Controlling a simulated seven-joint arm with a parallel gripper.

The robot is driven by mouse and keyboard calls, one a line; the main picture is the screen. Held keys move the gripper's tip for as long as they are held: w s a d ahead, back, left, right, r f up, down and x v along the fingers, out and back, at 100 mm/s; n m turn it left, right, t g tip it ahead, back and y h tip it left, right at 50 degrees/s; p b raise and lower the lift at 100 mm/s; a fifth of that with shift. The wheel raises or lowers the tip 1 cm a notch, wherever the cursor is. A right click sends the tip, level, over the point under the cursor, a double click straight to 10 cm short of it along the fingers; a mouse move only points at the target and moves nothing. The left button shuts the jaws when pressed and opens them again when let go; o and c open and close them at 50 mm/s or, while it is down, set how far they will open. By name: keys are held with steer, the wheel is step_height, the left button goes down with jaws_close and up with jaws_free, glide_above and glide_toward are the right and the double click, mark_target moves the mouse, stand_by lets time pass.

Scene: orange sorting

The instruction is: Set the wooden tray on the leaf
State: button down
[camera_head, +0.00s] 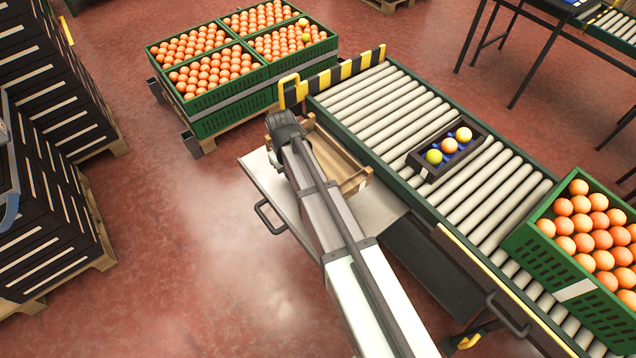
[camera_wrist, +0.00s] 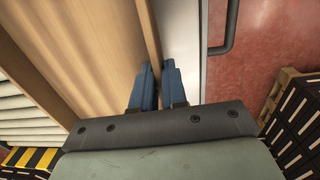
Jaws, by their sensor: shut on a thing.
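The wooden tray (camera_head: 353,183) is a light brown open box, over the grey metal leaf (camera_head: 263,176) beside the conveyor. My arm covers part of both in the head view. In the wrist view my gripper (camera_wrist: 158,78) has its blue fingers on either side of the tray's thin side wall, shut on it. The tray's bare floor (camera_wrist: 100,45) fills the left, and a strip of the leaf (camera_wrist: 181,35) shows to the right of the wall. I cannot tell whether the tray touches the leaf. In the head view the fingertips are hidden behind my wrist.
The roller conveyor (camera_head: 371,104) runs along the tray's right side, carrying a dark small tray (camera_head: 424,160) with three fruits. A green crate of oranges (camera_head: 558,271) stands at lower right. Several orange crates (camera_head: 232,112) stand behind. A handle (camera_head: 266,217) juts from the leaf's left edge.

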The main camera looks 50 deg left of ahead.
mark_target(293, 196)
steer(key=shift+s+f, duration=0.2)
steer(key=shift+f, duration=0.4)
step_height(293, 196, down, 9)
steer(key=shift+r, duration=0.1)
steer(key=c, duration=1.2)
jaws_free()
steer(key=shift+o, duration=0.2)
step_height(293, 196, up, 12)
steer(key=shift+s, duration=0.3)
